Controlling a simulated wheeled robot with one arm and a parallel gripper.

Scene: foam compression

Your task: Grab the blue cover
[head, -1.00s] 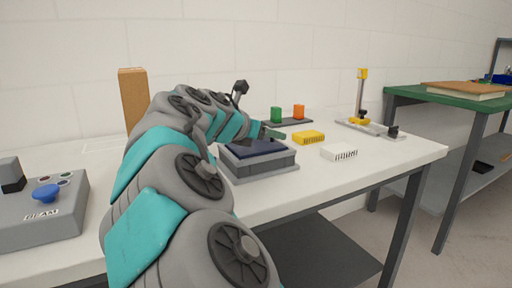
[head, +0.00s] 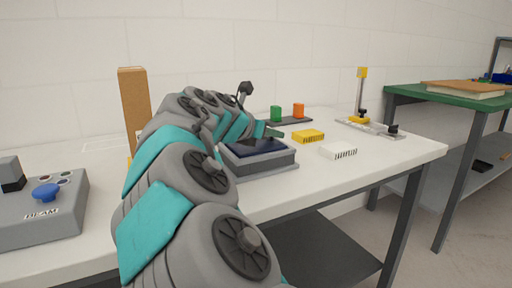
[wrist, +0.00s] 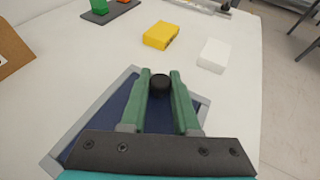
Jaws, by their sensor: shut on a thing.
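The dark blue cover (head: 262,147) lies over the grey box (head: 262,164) at the middle of the white table. In the wrist view, the cover (wrist: 112,122) shows between and beside my fingers, with a black knob (wrist: 159,83) on it. My gripper (wrist: 160,82) is shut on this knob, with one green finger on each side. In the head view, a green finger shows above the cover, but my arm hides the rest of the gripper and the cover's left part. I cannot tell whether the cover is lifted clear of the box.
A yellow block (head: 308,136) and a white block (head: 338,150) lie right of the box. A dark rack (head: 288,121) with green and orange pieces stands behind. A grey control box (head: 42,215) and a tall brown block (head: 134,98) are at the left.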

